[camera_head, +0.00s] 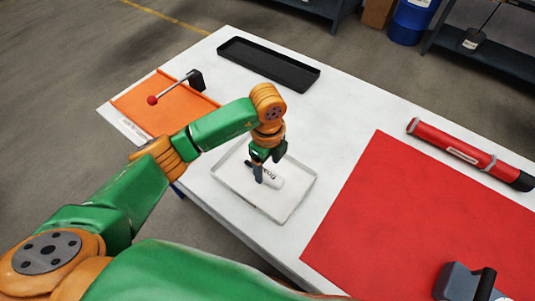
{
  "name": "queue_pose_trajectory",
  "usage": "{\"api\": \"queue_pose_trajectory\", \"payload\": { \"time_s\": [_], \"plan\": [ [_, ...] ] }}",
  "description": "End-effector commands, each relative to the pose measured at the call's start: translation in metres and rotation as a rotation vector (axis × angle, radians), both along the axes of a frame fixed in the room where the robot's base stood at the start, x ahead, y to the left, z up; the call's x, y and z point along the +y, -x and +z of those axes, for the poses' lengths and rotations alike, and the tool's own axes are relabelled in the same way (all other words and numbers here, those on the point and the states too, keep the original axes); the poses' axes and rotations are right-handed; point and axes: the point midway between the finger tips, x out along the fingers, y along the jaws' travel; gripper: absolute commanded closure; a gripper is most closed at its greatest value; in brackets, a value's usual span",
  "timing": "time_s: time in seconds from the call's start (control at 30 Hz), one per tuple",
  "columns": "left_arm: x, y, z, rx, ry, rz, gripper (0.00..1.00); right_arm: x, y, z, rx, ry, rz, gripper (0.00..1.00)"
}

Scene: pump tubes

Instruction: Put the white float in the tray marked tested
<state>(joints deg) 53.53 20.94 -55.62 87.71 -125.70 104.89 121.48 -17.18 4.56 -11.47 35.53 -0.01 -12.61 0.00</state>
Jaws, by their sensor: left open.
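The white float (271,179), a small white cylinder with dark lettering, lies in the shallow white tray (298,203) in the middle of the table. My left gripper (259,180) points down over this tray at the float's left end. Its jaws are open, and its fingers partly hide the float. I cannot tell whether they touch it. No "tested" marking can be read on the white tray or on the long black tray (235,48) at the back of the table. My right gripper is not in view.
A red mat (395,210) covers the right, with a grey-and-black object (456,281). A red tube (460,150) lies behind it. White table shows between.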

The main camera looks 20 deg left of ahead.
Motion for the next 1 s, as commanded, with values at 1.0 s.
{"api": "queue_pose_trajectory", "payload": {
  "time_s": [1.0],
  "plan": [
    [0.000, 0.000, 0.098, 0.001, 0.000, -0.001, 0.26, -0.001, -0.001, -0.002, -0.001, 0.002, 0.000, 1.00]
  ]
}}
